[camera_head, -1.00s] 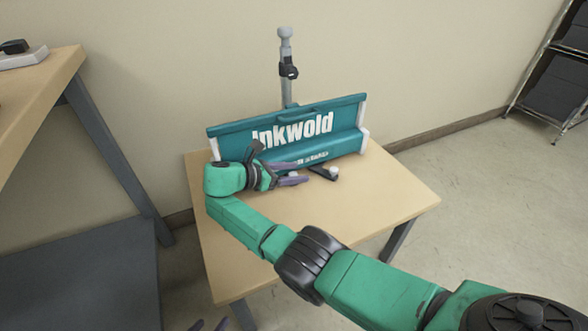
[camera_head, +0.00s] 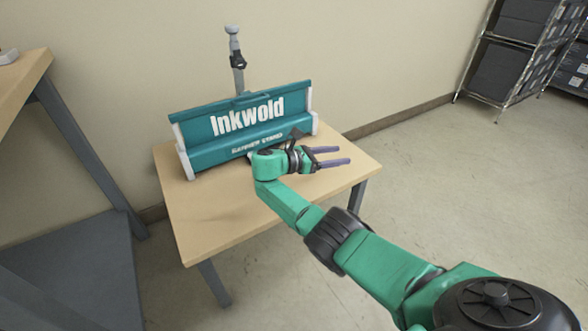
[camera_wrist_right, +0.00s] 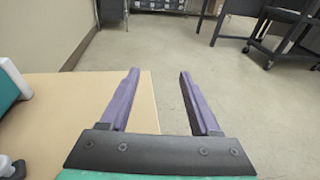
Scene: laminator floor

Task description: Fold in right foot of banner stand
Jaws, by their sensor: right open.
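The teal banner stand (camera_head: 245,125) with "Inkwold" lettering and white end caps sits on the wooden table at the back, its grey pole (camera_head: 238,65) upright behind it. My right gripper (camera_head: 344,156) is open and empty in front of the stand's right end, its purple fingers pointing right near the table's right edge. In the right wrist view the open fingers (camera_wrist_right: 158,75) have nothing between them. A white knob on a dark piece (camera_wrist_right: 10,165), probably part of a foot, shows at the lower left there. In the head view my right gripper and wrist mostly hide the foot area. My left gripper is out of view.
The small wooden table (camera_head: 220,215) is clear at its front. A workbench (camera_head: 25,75) stands at the left and a shelf rack (camera_head: 510,55) at the back right. Open floor (camera_head: 450,170) lies right of the table.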

